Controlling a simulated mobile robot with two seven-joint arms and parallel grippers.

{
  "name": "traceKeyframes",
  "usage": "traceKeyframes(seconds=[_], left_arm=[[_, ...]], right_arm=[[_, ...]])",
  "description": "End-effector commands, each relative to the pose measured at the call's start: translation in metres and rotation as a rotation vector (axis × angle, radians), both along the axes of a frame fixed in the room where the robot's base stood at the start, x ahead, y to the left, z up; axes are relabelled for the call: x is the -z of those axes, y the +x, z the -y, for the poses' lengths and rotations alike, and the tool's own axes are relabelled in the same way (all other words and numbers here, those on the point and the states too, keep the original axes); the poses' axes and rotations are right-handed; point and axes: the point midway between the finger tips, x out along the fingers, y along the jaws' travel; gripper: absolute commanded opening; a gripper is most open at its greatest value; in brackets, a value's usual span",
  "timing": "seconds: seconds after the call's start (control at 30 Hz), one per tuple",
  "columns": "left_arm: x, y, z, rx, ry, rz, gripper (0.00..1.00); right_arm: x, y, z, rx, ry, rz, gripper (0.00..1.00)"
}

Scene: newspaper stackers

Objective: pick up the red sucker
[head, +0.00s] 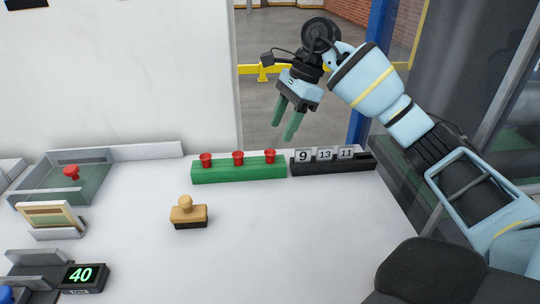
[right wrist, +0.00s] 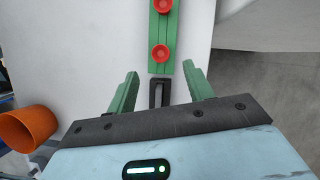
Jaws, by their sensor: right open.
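Three red suckers stand in a row on a green block: a left one (head: 206,160), a middle one (head: 238,158) and a right one (head: 270,156). The green block (head: 240,174) lies along the back of the white table. Another red piece (head: 71,172) sits in the grey tray at the left. My right gripper (head: 283,130) is open and empty, raised above the back edge near the block's right end. In the right wrist view, two red suckers show, the nearer one (right wrist: 160,53) just beyond my open fingers (right wrist: 160,76). My left gripper is not in view.
A black holder (head: 334,165) with number cards adjoins the green block on the right. A wooden stamp (head: 188,212) stands in front. The grey tray (head: 92,187), a card stand (head: 55,234) and a display reading 40 (head: 82,277) are at left.

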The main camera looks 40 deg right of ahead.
Motion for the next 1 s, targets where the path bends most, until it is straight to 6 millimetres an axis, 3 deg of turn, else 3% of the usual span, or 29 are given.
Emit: traceKeyframes(seconds=[0.1,0.33,0.63,1.0], left_arm=[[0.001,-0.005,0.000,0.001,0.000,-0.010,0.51],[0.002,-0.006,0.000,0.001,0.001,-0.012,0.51],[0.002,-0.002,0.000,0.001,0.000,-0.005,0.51],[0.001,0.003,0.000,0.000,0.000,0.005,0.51]], right_arm=[[0.012,0.001,-0.005,-0.001,0.001,-0.003,0.52],[0.019,0.002,-0.008,-0.002,0.001,-0.001,0.52],[0.056,0.006,-0.022,-0.001,0.001,-0.002,0.52],[0.062,0.007,-0.025,-0.001,0.001,0.001,0.49]])
